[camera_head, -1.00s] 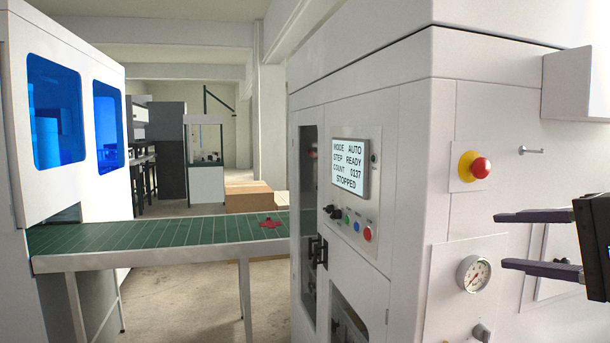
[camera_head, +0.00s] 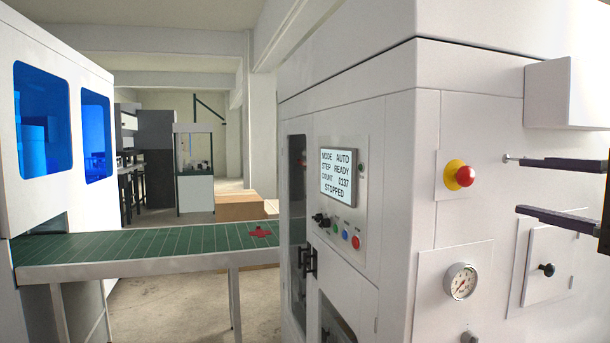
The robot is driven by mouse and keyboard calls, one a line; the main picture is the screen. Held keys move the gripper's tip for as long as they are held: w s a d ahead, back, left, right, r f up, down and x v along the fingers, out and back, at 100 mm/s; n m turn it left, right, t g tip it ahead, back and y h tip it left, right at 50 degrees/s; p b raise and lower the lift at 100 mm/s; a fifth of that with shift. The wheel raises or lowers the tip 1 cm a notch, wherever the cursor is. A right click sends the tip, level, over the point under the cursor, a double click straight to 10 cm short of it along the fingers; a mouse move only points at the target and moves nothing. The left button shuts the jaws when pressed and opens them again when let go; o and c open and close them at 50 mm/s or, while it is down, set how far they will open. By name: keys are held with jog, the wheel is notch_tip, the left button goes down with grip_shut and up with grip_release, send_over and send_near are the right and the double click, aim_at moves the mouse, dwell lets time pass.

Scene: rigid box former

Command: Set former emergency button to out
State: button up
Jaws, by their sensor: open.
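The emergency button (camera_head: 464,177) is a red mushroom head on a yellow base, on a pale plate on the right-hand side face of the white former (camera_head: 400,110). I cannot tell from here whether it is pressed in or out. My gripper (camera_head: 518,185) enters from the right edge with its two dark fingers apart and nothing between them. Its fingertips point left toward the button, with a gap between them and it. The former's screen (camera_head: 339,172) reads MODE AUTO, STEP READY, COUNT 0137, STOPPED.
Below the button are a pressure gauge (camera_head: 461,281) and a panel with a black knob (camera_head: 546,270). A white box (camera_head: 550,95) juts out above my gripper. Small buttons and a black switch sit under the screen.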

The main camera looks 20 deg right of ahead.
aim_at(469, 179)
jog(key=shift+w+a, duration=0.2)
jog(key=shift+w, duration=6.1)
jog(key=shift+c, duration=0.7)
jog(key=shift+f, duration=0.1)
grip_shut()
